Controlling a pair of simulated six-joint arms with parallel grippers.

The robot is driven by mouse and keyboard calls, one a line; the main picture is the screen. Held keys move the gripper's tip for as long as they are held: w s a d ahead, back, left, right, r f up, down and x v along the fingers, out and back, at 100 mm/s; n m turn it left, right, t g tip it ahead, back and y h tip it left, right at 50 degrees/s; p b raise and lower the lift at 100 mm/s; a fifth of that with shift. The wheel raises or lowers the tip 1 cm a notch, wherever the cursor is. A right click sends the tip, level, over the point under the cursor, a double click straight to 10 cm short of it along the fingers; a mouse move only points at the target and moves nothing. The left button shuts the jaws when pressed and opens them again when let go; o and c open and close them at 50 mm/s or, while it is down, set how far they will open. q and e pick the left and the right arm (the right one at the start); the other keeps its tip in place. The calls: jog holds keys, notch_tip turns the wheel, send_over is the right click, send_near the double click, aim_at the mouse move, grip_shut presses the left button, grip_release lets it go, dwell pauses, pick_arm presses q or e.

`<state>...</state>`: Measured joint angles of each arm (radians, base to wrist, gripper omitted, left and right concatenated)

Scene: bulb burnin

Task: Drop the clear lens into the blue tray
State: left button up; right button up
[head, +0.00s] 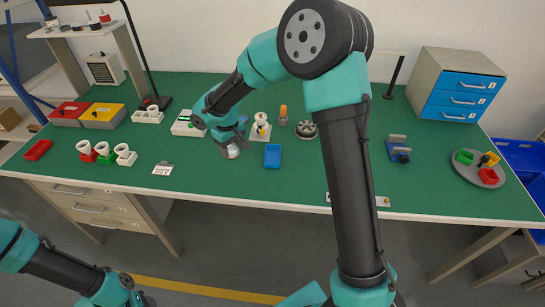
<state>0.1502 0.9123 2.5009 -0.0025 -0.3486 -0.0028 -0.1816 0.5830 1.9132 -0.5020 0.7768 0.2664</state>
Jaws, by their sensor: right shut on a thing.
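My right gripper (231,147) is shut on a small whitish, clear-looking piece, which appears to be the clear lens (233,153). It is low over the green table, left of the blue tray (272,156). The gripper's own links hide part of the lens, and I cannot tell whether it touches the table. The blue tray is small, rectangular and looks empty. My left arm shows at the lower left, below the table, and its gripper is not in view.
A white stand with a bulb-like piece (261,127) and an orange-topped piece (283,116) stand behind the tray. White-ringed holders (103,153) and a labelled card (163,169) lie to the left. The table in front of the tray is clear.

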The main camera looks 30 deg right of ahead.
jog(key=w+d, duration=0.1)
jog(key=d, duration=1.7)
jog(key=shift+w+d+r, duration=0.15)
jog(key=shift+r, duration=0.05)
jog(key=shift+f, duration=0.1)
jog(key=shift+f, duration=2.9)
jog(key=o, duration=1)
jog(key=shift+c, duration=0.2)
